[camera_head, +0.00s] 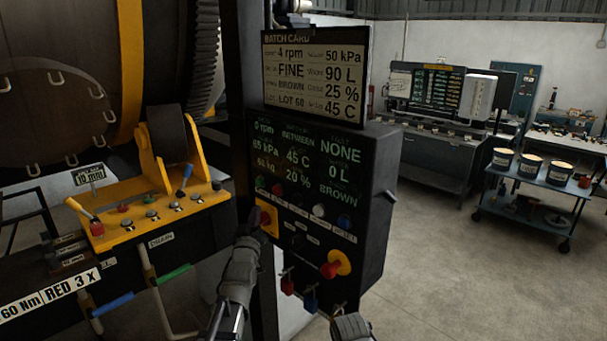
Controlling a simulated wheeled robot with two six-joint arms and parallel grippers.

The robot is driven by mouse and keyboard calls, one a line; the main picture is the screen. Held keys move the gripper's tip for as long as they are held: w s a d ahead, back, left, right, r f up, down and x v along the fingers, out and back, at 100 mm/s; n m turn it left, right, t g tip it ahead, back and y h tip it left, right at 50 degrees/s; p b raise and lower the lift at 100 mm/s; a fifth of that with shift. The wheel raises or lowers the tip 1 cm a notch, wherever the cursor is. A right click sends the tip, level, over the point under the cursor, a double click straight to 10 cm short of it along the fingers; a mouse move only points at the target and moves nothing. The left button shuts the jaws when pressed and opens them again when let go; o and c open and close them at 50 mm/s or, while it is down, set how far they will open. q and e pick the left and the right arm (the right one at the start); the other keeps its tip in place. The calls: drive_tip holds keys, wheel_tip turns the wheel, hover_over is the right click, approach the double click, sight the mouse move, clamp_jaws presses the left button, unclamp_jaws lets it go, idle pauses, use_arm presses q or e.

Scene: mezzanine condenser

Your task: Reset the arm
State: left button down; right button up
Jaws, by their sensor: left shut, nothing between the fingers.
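My left gripper (257,213) is shut and empty. Part of my right arm (352,327) shows at the bottom edge below the box. Its fingers are too small and dark to read. The box carries a lit display (305,160), a row of coloured buttons, and a red knob on a yellow disc (333,269).
A batch card sign (314,75) stands above the box. At left are a yellow lever panel (150,212), coloured handles below it, and a large drum (60,90). A blue cart (530,178) with several tins stands at right. The floor (450,270) between is clear.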

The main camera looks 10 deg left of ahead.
use_arm(q)
drive_tip(key=s+d+f+m+g+h, duration=0.1)
drive_tip(key=s+f+g, duration=0.15)
drive_tip(key=f, duration=0.35)
drive_tip(key=s+d+f+m+g, duration=0.1)
drive_tip(key=s+d+f+g, duration=0.1)
drive_tip(key=f+g, duration=0.3)
drive_tip(key=s+d+f+m+g, duration=0.1)
drive_tip(key=s+f+m+g, duration=0.1)
drive_tip(key=s+f+g, duration=0.7)
drive_tip(key=s+d+f+m+g, duration=0.2)
drive_tip(key=s+f, duration=0.4)
drive_tip(key=s, duration=0.8)
drive_tip(key=s+d+f+m+g+b, duration=0.1)
drive_tip(key=s+d+f+m+b, duration=0.1)
drive_tip(key=d, duration=0.3)
drive_tip(key=s+d+f+m+b, duration=0.1)
drive_tip(key=s+d+f+b, duration=0.3)
drive_tip(key=d+f+b, duration=0.1)
drive_tip(key=shift+s+d+m+g, duration=0.35)
drive_tip(key=shift+d+m, duration=0.05)
drive_tip(key=shift+d, duration=0.05)
